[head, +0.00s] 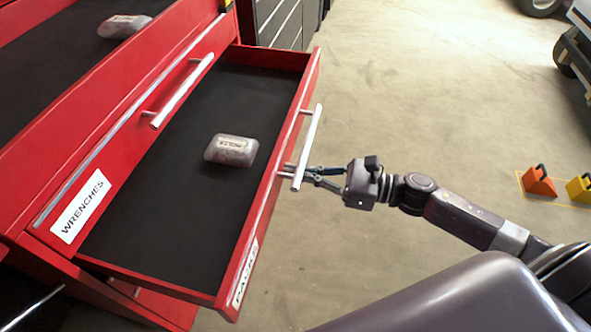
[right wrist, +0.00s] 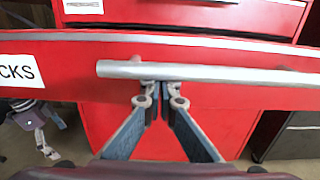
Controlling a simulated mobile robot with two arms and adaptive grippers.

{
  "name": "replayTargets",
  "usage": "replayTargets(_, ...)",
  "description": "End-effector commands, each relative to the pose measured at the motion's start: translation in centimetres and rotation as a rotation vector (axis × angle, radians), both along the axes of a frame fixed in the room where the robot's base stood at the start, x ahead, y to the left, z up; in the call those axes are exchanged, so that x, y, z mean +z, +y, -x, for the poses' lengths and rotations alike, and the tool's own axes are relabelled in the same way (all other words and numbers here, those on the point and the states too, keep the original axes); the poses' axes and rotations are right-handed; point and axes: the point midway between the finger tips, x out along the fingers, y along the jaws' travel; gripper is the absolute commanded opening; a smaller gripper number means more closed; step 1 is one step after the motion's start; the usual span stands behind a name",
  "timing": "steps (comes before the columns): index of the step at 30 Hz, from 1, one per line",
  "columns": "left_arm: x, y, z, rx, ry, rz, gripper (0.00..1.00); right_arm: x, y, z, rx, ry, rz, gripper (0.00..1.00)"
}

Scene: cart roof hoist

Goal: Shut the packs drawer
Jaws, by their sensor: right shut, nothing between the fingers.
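The packs drawer (head: 150,224) is a red drawer with a dark liner, pulled well out of the red cabinet. A small grey labelled pack (head: 231,150) lies in it. Its silver bar handle (head: 307,147) is on the front face, and the bar also crosses the right wrist view (right wrist: 210,72). My right gripper (head: 289,170) is at the handle from outside the drawer, shut and empty. In the right wrist view its fingertips (right wrist: 162,88) meet at the bar's lower edge; contact is unclear. A small gripper-like part (right wrist: 38,125), apparently my left gripper, shows at the left, its jaws unclear.
The wrenches drawer handle (head: 182,90) is on the cabinet above the packs drawer. Another pack (head: 124,26) lies on the dark upper surface. A grey cabinet (head: 281,22) stands behind.

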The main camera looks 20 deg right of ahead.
Motion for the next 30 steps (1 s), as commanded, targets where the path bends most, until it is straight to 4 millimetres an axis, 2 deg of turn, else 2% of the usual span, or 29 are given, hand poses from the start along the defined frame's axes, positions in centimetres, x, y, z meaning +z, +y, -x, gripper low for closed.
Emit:
replayTargets(7,0.1,0.0,-0.1,0.0,0.001,0.0,1.0,0.0,1.3,-0.9,0.001,-0.004,-0.002,0.0)
replayTargets(11,2.1,0.1,-0.4,0.003,-0.015,0.0,1.0,0.1,3.2,-2.2,0.001,-0.006,-0.003,0.0)
replayTargets(18,4.1,0.1,-0.6,0.004,-0.024,0.0,1.0,0.3,8.4,-5.7,0.001,-0.006,-0.004,0.0)
replayTargets(30,5.5,0.0,-0.8,0.005,-0.034,0.002,1.0,0.1,17.3,-11.7,0.002,-0.004,-0.002,0.0)
